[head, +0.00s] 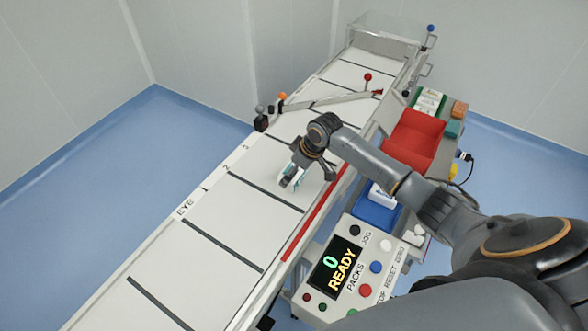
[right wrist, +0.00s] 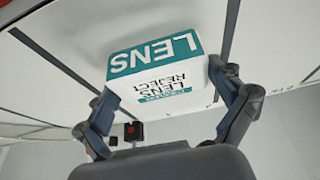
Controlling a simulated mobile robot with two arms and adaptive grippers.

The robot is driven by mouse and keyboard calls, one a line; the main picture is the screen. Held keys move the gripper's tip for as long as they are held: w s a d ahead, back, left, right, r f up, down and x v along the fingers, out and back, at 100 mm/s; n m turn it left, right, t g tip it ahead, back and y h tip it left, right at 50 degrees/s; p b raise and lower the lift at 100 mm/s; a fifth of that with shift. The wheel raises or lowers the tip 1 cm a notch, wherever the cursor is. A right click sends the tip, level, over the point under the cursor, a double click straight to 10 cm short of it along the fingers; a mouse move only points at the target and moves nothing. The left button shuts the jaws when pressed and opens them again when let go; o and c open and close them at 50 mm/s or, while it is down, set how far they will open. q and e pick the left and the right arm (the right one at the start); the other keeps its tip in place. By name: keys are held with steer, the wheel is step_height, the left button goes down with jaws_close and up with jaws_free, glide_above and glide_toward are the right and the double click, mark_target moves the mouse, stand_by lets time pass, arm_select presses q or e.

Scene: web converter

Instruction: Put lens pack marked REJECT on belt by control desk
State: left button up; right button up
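The lens pack (right wrist: 165,85) is a white and teal box. In the right wrist view its faces read LENS and LENS REJECT. My right gripper (right wrist: 160,95) has a finger against each side of it. In the head view the right gripper (head: 312,170) points down over the white belt (head: 215,213), and the pack (head: 290,178) shows beside its fingers, low at the belt surface. Whether the pack's underside touches the belt cannot be told. The control desk (head: 347,262) stands in front of the belt with a display reading 0 READY. My left gripper is not in view.
A red bin (head: 412,140) and a blue tray (head: 376,211) sit along the belt's near side. A slanted arm (head: 330,103) crosses the belt farther up. A clear cover (head: 385,38) stands at the far end. The belt's lower left stretch is clear.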

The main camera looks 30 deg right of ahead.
stand_by(0.3)
steer(key=shift+r, duration=0.2)
steer(key=b+v, duration=0.1)
steer(key=v, duration=1.1)
steer(key=shift+b, duration=0.3)
steer(key=shift+f, duration=0.15)
